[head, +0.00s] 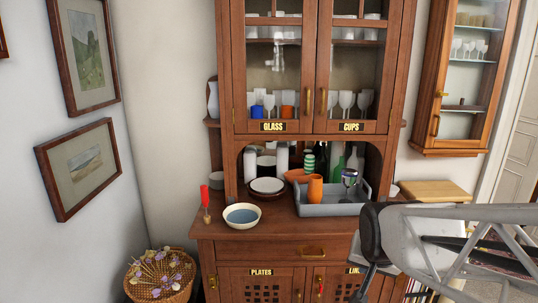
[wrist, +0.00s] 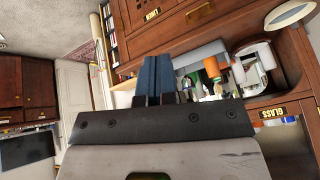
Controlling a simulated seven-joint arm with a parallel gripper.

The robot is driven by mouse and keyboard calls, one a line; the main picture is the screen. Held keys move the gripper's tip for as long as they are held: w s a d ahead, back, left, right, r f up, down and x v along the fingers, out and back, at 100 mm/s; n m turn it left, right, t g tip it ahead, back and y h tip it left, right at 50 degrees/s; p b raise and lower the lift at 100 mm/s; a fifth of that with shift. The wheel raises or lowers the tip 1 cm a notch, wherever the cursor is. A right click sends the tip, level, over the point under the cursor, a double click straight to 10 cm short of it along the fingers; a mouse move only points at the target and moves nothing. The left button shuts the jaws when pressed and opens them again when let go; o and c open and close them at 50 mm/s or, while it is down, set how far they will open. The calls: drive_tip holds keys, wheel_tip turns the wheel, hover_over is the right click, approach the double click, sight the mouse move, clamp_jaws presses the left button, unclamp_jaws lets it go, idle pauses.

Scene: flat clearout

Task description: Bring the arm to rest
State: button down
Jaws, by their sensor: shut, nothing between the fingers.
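My gripper (wrist: 153,60) shows in the wrist view with its two blue fingers side by side and shut, nothing between them. In the head view my arm reaches in from the right edge, in front of the cabinet's lower right part; I cannot make out the fingertips clearly there. The wooden cabinet (head: 312,228) stands ahead, its glass doors and lower doors shut. On its counter a grey tray (head: 318,209) holds an orange cup (head: 315,188) and a glass. The gripper is apart from them.
A white bowl with a blue inside (head: 242,215) and a red-topped item (head: 205,200) stand at the counter's left. A wicker basket (head: 180,285) of flowers is on the floor at lower left. A wall cabinet (head: 437,120) hangs at right.

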drive_tip(key=s+a+r+n+g, duration=0.1)
drive_tip(key=s+a+n+g, duration=0.1)
drive_tip(key=s, duration=1.2)
drive_tip(key=shift+r+n+g+y, duration=0.25)
drive_tip(key=shift+n+g, duration=0.45)
drive_tip(key=shift+n, duration=0.4)
